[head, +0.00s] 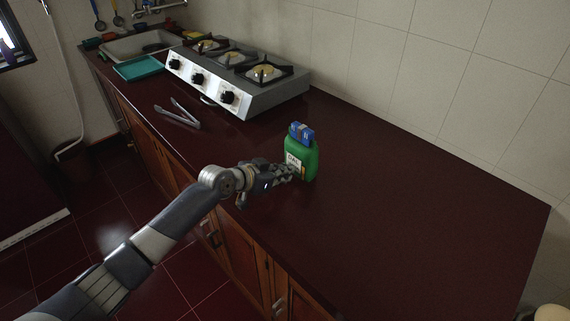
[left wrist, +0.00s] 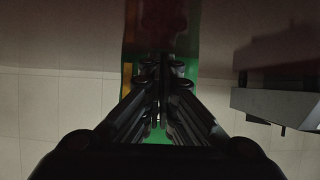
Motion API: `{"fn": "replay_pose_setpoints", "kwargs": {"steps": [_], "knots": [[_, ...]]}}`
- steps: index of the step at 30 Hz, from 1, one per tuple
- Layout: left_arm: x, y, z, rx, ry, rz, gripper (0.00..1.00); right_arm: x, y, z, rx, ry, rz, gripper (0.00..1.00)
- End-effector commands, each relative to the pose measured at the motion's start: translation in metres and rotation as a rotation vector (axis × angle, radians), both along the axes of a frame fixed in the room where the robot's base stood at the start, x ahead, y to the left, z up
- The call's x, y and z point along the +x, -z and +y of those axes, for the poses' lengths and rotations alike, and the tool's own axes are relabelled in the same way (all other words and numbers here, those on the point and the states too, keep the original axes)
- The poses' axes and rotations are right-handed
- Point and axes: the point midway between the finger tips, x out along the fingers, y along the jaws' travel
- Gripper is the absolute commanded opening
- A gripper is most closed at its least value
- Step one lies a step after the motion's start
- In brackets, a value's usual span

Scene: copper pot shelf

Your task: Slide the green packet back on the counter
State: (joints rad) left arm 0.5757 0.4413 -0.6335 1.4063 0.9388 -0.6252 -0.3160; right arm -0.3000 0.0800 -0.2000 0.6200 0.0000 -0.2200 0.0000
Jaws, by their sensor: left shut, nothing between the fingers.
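The green packet (head: 309,160) stands upright on the dark red counter (head: 400,220), with a pale label on its front. My right gripper is not in view.
A gas stove (head: 238,75) stands at the back left, with metal tongs (head: 178,113) in front of it. A teal tray (head: 138,67) lies by the sink (head: 140,43). A tiled wall (head: 430,75) runs behind the counter. The counter right of the packet is clear.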

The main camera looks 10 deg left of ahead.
Motion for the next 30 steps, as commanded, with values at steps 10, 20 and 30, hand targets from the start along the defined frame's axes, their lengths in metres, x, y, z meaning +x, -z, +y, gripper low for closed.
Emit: {"fn": "replay_pose_setpoints", "kwargs": {"steps": [10, 20, 30], "knots": [[0.008, 0.001, -0.008, -0.001, 0.001, 0.000, 0.00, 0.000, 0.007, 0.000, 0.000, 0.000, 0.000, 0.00], [0.016, 0.001, -0.013, -0.001, 0.001, 0.000, 0.00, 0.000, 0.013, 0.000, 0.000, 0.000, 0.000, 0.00], [0.024, 0.001, -0.019, 0.000, 0.000, 0.000, 0.00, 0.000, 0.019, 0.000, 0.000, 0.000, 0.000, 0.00]]}}
